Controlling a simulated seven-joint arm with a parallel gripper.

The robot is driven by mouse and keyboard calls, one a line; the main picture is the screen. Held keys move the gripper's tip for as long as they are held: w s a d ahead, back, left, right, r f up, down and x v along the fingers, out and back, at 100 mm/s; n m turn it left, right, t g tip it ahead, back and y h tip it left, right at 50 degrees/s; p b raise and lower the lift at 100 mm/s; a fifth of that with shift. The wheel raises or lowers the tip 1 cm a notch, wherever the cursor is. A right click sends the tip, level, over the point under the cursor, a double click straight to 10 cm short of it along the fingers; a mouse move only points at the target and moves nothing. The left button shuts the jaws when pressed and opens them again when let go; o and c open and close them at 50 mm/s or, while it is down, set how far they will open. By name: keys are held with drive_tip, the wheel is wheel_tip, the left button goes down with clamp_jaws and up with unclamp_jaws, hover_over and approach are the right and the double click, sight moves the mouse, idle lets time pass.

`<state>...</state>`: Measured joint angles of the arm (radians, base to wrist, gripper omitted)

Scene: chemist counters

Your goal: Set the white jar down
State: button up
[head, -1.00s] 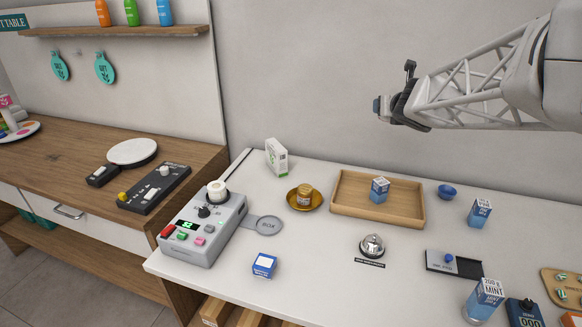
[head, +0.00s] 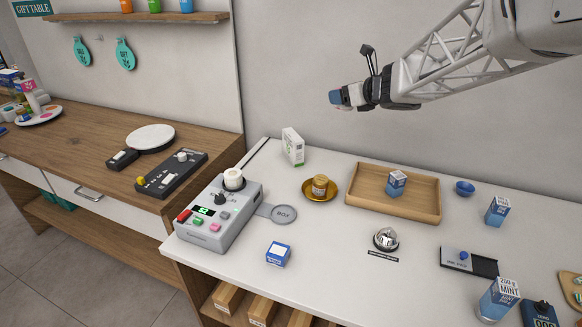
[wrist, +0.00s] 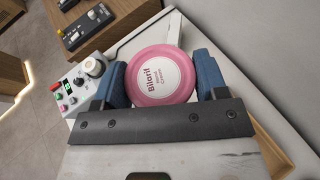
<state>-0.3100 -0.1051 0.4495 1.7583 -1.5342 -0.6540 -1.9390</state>
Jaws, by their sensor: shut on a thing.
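In the head view my gripper (head: 343,97) is raised high over the back of the white counter (head: 335,240), in front of the wall. The jar is mostly hidden there behind the fingers. Its sides are hard to see from above.
On the counter are a grey button machine (head: 220,215), a gold dish (head: 332,195) holding a small gold jar, a wooden tray (head: 425,212) holding a blue box, a bell (head: 386,239) and a white-blue box (head: 278,254).

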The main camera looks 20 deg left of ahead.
drive_tip(key=s+a+n+g+y, duration=0.2)
drive_tip(key=s+a+n+g, duration=0.75)
drive_tip(key=s+a, duration=0.3)
drive_tip(key=shift+m+g, duration=0.25)
drive_tip(key=shift+m, duration=0.1)
drive_tip(key=f, duration=2.6)
drive_tip(key=shift+w+a+f, duration=0.2)
drive_tip(key=shift+w+a, duration=0.2)
drive_tip(key=shift+w+a+f, duration=0.25)
drive_tip(key=shift+w+a, duration=1.35)
drive_tip(key=shift+w, duration=0.55)
drive_tip(key=shift+w+a+f, duration=0.2)
drive_tip(key=shift+w+a, duration=1.4)
drive_tip(key=shift+w, duration=0.5)
drive_tip(key=shift+w+a+f, duration=0.25)
drive_tip(key=shift+w+a, duration=1.35)
drive_tip(key=shift+w, duration=0.55)
drive_tip(key=shift+f, duration=0.1)
drive_tip(key=shift+f, duration=1.65)
